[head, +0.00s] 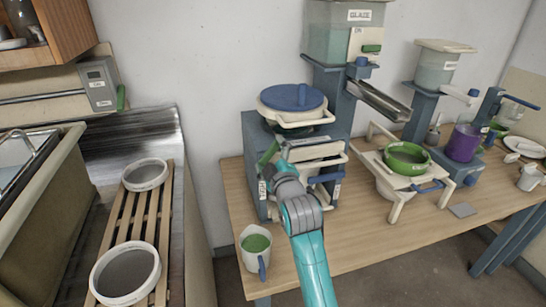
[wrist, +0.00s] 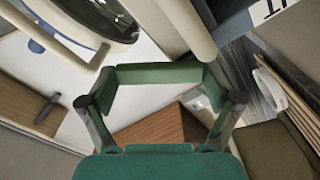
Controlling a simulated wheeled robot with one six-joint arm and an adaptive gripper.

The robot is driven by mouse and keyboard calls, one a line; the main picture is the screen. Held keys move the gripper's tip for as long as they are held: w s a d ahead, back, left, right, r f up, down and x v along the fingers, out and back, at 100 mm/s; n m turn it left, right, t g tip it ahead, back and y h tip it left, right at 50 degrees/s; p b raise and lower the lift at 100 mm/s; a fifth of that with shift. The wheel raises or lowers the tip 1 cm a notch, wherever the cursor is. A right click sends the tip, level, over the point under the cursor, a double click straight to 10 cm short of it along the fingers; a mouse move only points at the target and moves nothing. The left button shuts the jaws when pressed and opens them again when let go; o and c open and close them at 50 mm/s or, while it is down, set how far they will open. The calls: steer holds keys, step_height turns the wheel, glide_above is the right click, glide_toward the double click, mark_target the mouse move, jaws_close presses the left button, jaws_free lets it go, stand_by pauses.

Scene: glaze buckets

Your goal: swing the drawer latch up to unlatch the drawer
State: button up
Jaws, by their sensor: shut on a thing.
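My gripper (head: 272,168) is at the left front of the blue drawer unit (head: 250,135), which has a round blue lid on top. A green lever (head: 268,153), which looks like the drawer latch, slants up to the right just beyond my fingers. In the wrist view a green bar (wrist: 160,74) lies between the two bent fingers of my gripper (wrist: 160,92), and they are shut on it. The cream drawer front (head: 314,154) sits to the right of the lever. My wrist hides the lower part of the unit's front, so the latch's exact contact is unclear.
A cup of green glaze (head: 257,247) stands on the wooden table (head: 355,225) below left of my arm. A blue lever (head: 325,178) is to the right of my gripper. A stand with a green bowl (head: 406,160) is farther right. The front middle of the table is clear.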

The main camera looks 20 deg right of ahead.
steer(key=n, duration=0.2)
steer(key=a+n, duration=0.1)
steer(key=shift+r+n, duration=0.15)
steer(key=shift+n, duration=0.25)
steer(key=shift+a+n, duration=0.25)
steer(key=shift+n, duration=0.65)
steer(key=shift+a+n, duration=0.2)
steer(key=shift+n, duration=0.7)
steer(key=o, duration=1.4)
steer(key=s, duration=1.2)
